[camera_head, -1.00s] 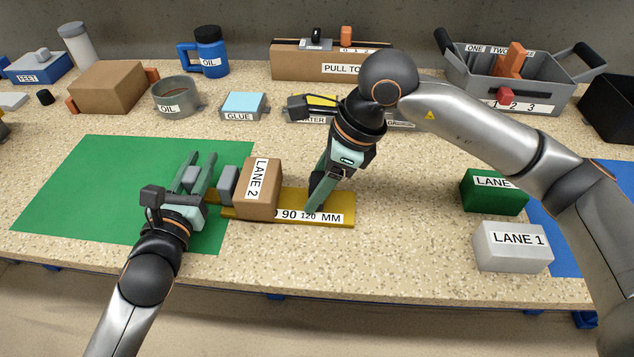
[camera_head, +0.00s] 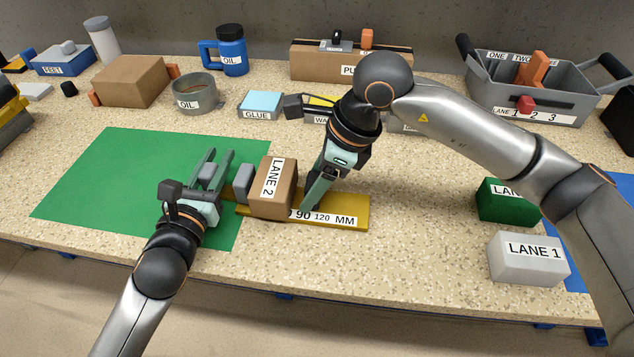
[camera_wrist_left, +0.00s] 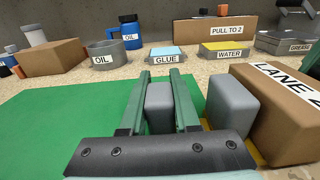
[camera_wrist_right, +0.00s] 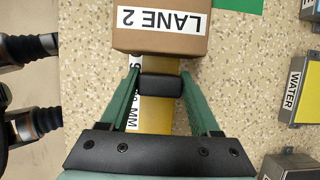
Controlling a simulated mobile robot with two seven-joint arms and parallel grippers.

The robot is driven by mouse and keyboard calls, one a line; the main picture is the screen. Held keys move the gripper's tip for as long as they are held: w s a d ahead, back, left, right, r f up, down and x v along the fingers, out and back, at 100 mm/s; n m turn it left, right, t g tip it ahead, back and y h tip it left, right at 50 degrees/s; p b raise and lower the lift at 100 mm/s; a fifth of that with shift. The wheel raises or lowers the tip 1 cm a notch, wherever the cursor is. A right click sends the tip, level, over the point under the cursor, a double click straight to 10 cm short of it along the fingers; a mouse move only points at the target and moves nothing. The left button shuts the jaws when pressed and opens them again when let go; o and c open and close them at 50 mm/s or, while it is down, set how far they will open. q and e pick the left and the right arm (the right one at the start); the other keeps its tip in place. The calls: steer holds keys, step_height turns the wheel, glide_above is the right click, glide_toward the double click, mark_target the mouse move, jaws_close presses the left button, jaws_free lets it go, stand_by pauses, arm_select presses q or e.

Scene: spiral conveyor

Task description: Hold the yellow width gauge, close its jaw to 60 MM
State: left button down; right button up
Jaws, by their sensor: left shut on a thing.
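The yellow width gauge (camera_head: 350,211) lies along the table, scale label facing up; 90, 120 and MM are readable. My left gripper (camera_head: 212,170) is shut on a grey block (camera_wrist_left: 159,108) at the gauge's left end. A second grey block (camera_head: 243,183) stands beside the LANE 2 box (camera_head: 275,190), which sits over the bar and hides part of the scale. My right gripper (camera_head: 308,203) points down at the bar just right of the box. In the right wrist view its fingers stand on either side of a dark block (camera_wrist_right: 160,86), apparently with slight gaps.
A green mat (camera_head: 100,180) lies under the left gripper. Green (camera_head: 508,202) and white LANE 1 (camera_head: 528,258) boxes stand right. Oil, glue and water containers, a PULL TO box (camera_head: 310,65) and a grey bin (camera_head: 560,100) line the back. The front middle table is clear.

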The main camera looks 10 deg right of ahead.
steer(key=o, duration=0.4)
steer(key=shift+c, duration=0.2)
steer(key=shift+d+r, duration=0.1)
steer(key=v, duration=1.2)
steer(key=shift+c, duration=0.2)
